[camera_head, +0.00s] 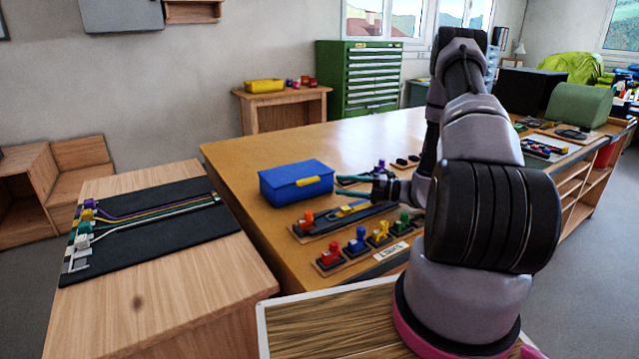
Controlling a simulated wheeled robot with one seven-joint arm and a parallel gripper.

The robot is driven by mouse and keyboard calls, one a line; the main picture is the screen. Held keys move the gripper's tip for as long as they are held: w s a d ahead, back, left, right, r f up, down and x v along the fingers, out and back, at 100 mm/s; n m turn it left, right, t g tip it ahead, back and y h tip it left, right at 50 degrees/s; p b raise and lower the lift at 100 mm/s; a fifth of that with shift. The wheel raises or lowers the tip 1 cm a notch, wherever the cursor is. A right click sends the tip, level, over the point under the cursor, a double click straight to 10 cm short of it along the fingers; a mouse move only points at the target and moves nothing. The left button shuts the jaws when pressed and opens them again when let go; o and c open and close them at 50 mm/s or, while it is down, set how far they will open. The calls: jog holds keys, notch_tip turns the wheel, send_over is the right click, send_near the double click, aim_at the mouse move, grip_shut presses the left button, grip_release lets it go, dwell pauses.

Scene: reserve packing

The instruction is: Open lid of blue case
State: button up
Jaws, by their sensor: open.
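The blue case (296,184) stands on the wooden table, left of my arm. Its lid is down, and a yellow latch or handle (308,181) shows on its front side. My gripper (376,188) is a small dark shape at the end of my arm, to the right of the case and apart from it. It is open, and I see nothing held in it. My arm covers part of the table behind it.
Red, blue, yellow and green connector-like pieces (357,240) stand on small boards in front of the case. A black mat (140,232) with coloured cables lies on a separate wooden table at left. The tabletop behind the case is clear.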

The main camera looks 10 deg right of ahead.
aim_at(312, 182)
jog(key=x, duration=0.9)
grip_shut()
dwell(1.2)
